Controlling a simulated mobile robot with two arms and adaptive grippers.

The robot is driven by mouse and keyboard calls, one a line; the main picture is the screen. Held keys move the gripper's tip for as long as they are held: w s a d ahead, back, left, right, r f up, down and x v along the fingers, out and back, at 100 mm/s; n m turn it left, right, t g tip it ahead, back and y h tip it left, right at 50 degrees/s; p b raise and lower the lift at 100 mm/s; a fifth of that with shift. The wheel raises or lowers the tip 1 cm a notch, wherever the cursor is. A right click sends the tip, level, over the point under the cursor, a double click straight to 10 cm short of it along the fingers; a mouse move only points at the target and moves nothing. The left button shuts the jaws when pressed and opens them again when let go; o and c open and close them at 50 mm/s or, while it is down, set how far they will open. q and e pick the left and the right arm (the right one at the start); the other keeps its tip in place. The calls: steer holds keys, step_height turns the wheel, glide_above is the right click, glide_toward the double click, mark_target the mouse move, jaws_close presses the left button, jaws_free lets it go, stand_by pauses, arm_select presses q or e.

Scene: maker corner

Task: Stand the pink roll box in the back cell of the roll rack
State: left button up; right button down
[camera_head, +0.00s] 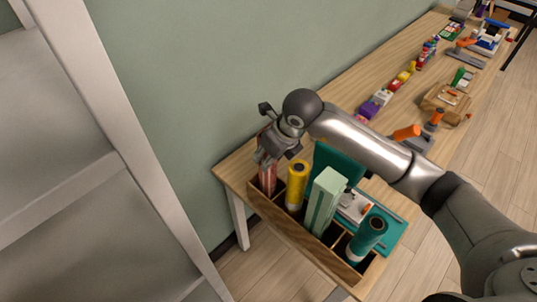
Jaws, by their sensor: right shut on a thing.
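The pink roll box (267,180) is upright at the far left end of the wooden roll rack (306,247). Its lower end is hidden behind the rack's front wall, so I cannot tell if it touches the cell floor. My right gripper (268,158) is shut on the top part of the pink box, reaching down from above. In the rack, to the right of the pink box, stand a yellow roll (297,187), a tall mint green box (325,201) and a teal roll (367,238). My left gripper is out of view.
The rack sits at the near edge of the wooden bench (237,170), by the green wall (190,100). A teal mat (393,231) with small items lies behind it. Tools and colourful small parts fill the bench further back. A white shelf frame (110,110) stands at left.

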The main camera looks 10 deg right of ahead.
steer(key=shift+f, duration=0.15)
steer(key=c, duration=1.1)
jaws_free()
steer(key=shift+o, duration=0.2)
steer(key=b+v, duration=0.1)
steer(key=v, duration=1.2)
